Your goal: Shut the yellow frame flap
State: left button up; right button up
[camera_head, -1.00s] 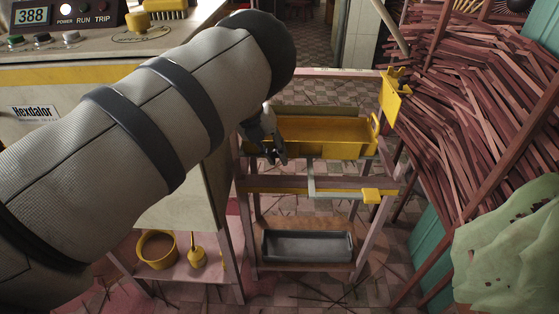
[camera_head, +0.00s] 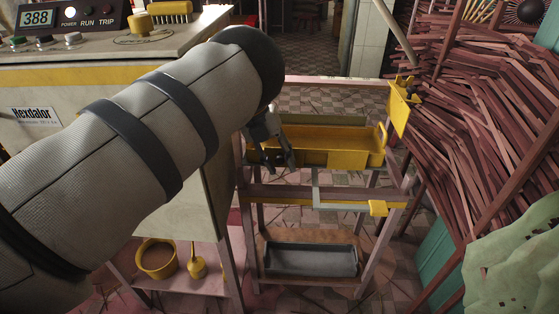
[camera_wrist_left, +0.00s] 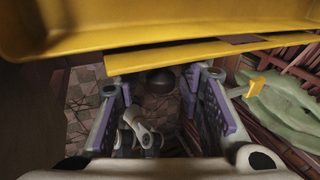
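A stand holds a yellow tray (camera_head: 340,147) on its upper level. Below the tray, a rail with yellow strips carries a thin grey bracket (camera_head: 316,190) ending in a yellow tab (camera_head: 378,208). The tab also shows in the left wrist view (camera_wrist_left: 255,88). I cannot tell for sure which yellow part is the flap; a yellow plate (camera_head: 402,108) also stands upright at the stand's right post. My left gripper (camera_head: 280,166) points down at the tray's front left. In the wrist view its purple-padded fingers (camera_wrist_left: 155,88) are apart with nothing held. My right gripper is out of view.
A machine labelled Hexdalor (camera_head: 30,114) stands at the left. A grey tray (camera_head: 310,259) sits on the stand's lower shelf. A yellow bowl (camera_head: 157,258) is on the machine's lower shelf. A pile of reddish sticks (camera_head: 480,120) and a green cloth (camera_head: 515,260) crowd the right.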

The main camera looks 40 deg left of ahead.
pick_arm(q)
jog(key=shift+r, duration=0.1)
notch_tip(320, 180, up, 10)
dwell(0.4)
dwell(0.4)
